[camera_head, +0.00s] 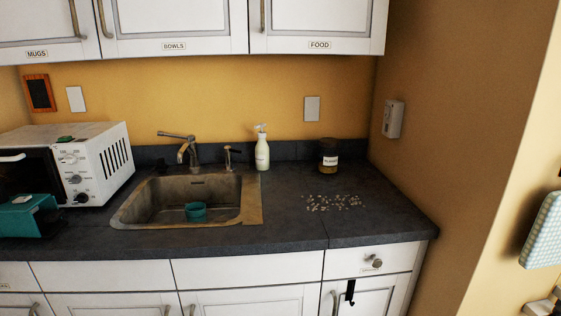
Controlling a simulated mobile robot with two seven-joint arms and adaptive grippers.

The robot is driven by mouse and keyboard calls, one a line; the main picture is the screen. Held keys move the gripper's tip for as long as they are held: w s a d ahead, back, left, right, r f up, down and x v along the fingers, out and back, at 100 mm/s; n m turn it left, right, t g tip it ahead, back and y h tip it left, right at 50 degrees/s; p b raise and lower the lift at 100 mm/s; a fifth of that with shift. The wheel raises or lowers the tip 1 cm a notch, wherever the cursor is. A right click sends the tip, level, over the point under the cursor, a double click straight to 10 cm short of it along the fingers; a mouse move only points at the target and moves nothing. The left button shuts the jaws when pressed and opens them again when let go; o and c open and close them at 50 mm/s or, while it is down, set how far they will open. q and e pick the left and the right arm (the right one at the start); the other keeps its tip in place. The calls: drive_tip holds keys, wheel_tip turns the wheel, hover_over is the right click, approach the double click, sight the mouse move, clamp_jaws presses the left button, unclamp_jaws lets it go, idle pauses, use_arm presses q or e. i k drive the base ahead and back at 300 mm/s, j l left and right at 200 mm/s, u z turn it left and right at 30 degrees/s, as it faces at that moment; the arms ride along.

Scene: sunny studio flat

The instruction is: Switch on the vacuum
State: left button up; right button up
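No vacuum can be made out for certain in the head view. A teal and black object (28,214) stands on the counter at the far left, in front of the microwave and cut off by the picture edge; I cannot tell what it is. A white box with a small dial (393,118) is fixed to the right side wall. A patch of pale crumbs (334,202) lies on the dark counter right of the sink. Neither of my grippers is in view.
The sink (126,212) holds a teal cup (196,212). A white microwave (98,172), a pump bottle (262,154) and a dark labelled jar (328,156) stand on the counter. A black hook (350,291) hangs on a lower door. A checked cloth (543,232) shows at right.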

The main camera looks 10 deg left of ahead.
sight(20, 199)
drive_tip(key=u, duration=1.8)
